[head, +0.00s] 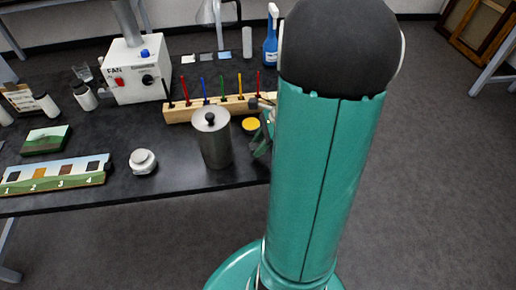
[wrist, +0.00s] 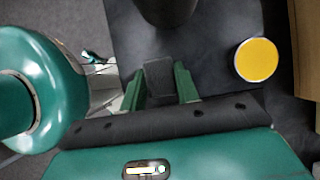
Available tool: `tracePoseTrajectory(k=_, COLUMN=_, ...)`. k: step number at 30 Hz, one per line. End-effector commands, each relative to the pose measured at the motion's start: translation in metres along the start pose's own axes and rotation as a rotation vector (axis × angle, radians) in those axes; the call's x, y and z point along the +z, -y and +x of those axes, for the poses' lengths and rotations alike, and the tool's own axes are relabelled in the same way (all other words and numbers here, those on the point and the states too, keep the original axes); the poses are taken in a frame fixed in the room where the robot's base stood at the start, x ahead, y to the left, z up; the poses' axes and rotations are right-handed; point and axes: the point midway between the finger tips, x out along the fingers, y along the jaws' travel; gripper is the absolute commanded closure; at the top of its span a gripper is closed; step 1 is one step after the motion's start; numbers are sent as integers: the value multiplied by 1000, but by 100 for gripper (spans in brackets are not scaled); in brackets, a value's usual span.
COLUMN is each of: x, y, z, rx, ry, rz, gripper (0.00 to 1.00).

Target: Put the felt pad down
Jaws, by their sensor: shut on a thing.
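The felt pad (wrist: 158,76) is a small dark grey block in the wrist view. It sits between the two green fingers of my gripper (wrist: 160,88), which is shut on it. The black table top lies beyond the pad; I cannot tell whether they touch. In the head view my gripper (head: 263,140) is at the table's right front part, beside the yellow-topped round thing (head: 251,124). My own arm hides much of it there, and I cannot make out the pad.
A metal canister with a black knob (head: 215,140) stands just left of my gripper. A wooden rack (head: 212,109) with several coloured sticks is behind it. A white lidded jar (head: 143,161) and a numbered board (head: 55,177) are farther left. Bare table lies between jar and canister.

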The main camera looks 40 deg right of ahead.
Motion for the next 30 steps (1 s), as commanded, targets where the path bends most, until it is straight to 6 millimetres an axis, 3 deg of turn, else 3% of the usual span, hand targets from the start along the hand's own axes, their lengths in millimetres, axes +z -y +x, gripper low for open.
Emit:
tracePoseTrajectory(k=7, x=-17, y=2, z=27, rx=2, ry=1, rz=2, gripper=87)
tracePoseTrajectory(k=18, x=-19, y=2, z=31, rx=0, ry=0, rz=0, gripper=87)
tracePoseTrajectory(k=19, x=-20, y=2, z=31, rx=0, ry=0, rz=0, gripper=67)
tracePoseTrajectory(k=22, x=-19, y=2, z=31, rx=0, ry=0, rz=0, gripper=48)
tracePoseTrajectory(k=30, x=-19, y=2, z=31, rx=0, ry=0, rz=0, gripper=47)
